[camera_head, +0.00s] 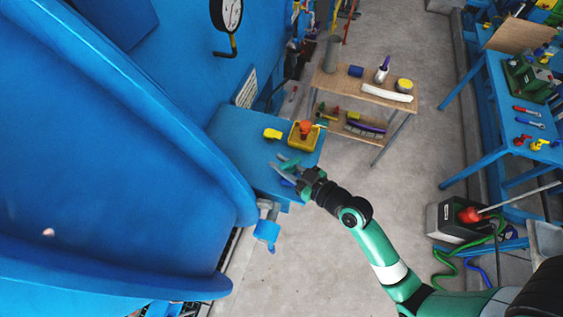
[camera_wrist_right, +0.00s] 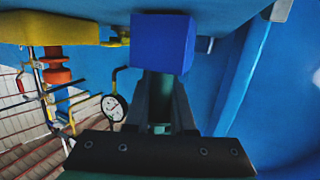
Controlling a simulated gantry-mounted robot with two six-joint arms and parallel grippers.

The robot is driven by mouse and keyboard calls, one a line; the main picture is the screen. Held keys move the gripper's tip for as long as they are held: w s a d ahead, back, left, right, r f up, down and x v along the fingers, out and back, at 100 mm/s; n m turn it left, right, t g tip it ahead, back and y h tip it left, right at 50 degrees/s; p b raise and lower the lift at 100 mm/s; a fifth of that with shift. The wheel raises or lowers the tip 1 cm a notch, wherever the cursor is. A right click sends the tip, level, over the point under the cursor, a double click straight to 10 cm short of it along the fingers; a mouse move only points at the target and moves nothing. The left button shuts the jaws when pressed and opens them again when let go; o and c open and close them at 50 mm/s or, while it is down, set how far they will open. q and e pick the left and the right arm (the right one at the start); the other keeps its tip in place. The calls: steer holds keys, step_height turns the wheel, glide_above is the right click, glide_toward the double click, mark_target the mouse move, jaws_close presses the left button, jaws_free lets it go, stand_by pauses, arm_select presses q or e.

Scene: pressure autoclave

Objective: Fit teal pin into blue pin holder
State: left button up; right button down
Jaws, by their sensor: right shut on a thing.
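My right gripper (camera_head: 283,174) is at the front part of the blue bench, its fingers shut. A slim teal-grey piece that looks like the teal pin (camera_head: 291,162) shows at its fingers; the exact grip is too small to make out. In the right wrist view a blue block, apparently the blue pin holder (camera_wrist_right: 162,43), fills the space at the fingertips (camera_wrist_right: 164,78) and hides them. I cannot tell whether the pin touches the holder. My left gripper is not in view.
A yellow tray (camera_head: 293,139) with an orange-red part (camera_head: 305,128) stands farther back on the bench (camera_head: 235,133), beside a small yellow piece (camera_head: 272,134). The large blue autoclave (camera_head: 110,150) borders the left. A wooden-topped cart (camera_head: 340,82) stands behind. Open floor (camera_head: 415,150) lies right.

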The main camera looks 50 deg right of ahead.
steer(key=shift+f+b, duration=0.9)
steer(key=shift+f, duration=0.1)
steer(key=c, duration=0.7)
jaws_free()
steer(key=s, duration=0.3)
steer(key=s+r+b, duration=0.1)
steer(key=s, duration=0.3)
steer(key=s+r+b, duration=0.1)
steer(key=s, duration=0.3)
steer(key=shift+s+d+r, duration=0.15)
steer(key=shift+s+d, duration=0.05)
